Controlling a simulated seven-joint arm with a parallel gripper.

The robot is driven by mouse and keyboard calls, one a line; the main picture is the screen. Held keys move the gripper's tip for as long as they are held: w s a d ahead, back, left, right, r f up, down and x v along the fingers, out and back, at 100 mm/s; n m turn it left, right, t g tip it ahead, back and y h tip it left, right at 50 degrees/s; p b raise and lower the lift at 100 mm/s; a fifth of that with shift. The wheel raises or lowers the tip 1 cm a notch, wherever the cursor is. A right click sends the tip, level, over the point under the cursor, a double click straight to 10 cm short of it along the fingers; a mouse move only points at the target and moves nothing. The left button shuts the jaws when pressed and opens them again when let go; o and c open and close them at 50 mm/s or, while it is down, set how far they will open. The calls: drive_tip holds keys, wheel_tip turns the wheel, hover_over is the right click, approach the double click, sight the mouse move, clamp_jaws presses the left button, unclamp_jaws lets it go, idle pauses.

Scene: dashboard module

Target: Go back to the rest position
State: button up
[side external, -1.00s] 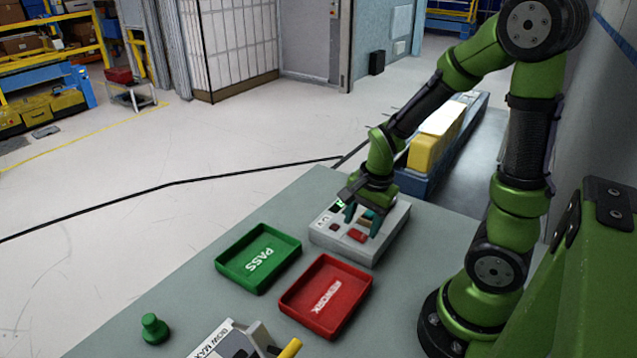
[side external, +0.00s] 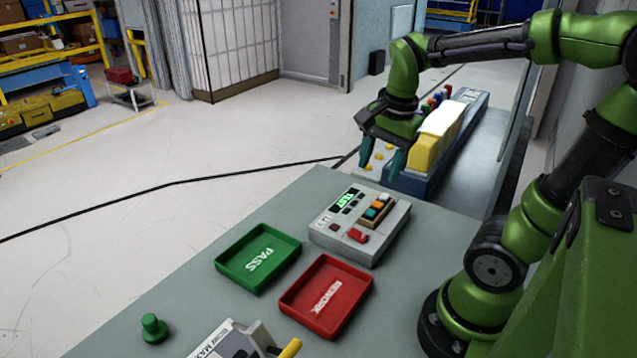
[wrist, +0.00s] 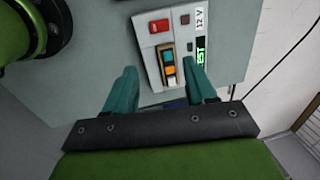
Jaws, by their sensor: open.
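My gripper (side external: 381,163) is open and empty, raised well above the back edge of the table. Its teal fingers (wrist: 163,92) stand wide apart in the wrist view. Below it is the grey test box (side external: 385,247) with a lit green display (side external: 349,199) and a red rocker switch (side external: 357,235). A small module with orange, white and teal buttons (side external: 374,209) sits in the box's slot; it also shows in the wrist view (wrist: 168,68). My gripper touches neither the box nor the module.
A green PASS tray (side external: 232,279) and a red REWORK tray (side external: 302,317) lie empty on the table. A green knob (side external: 154,328) and a device with a yellow handle (side external: 290,347) are at the front. A blue rack with a yellow bin (side external: 425,153) stands behind the table.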

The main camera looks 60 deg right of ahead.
drive_tip(key=a+r+n+t+y, duration=0.2)
drive_tip(key=a+n+t, duration=0.3)
drive_tip(key=a+n, duration=0.7)
drive_tip(key=shift+s+r+n, duration=0.25)
drive_tip(key=shift+r+n, duration=0.05)
drive_tip(key=shift+n, duration=0.7)
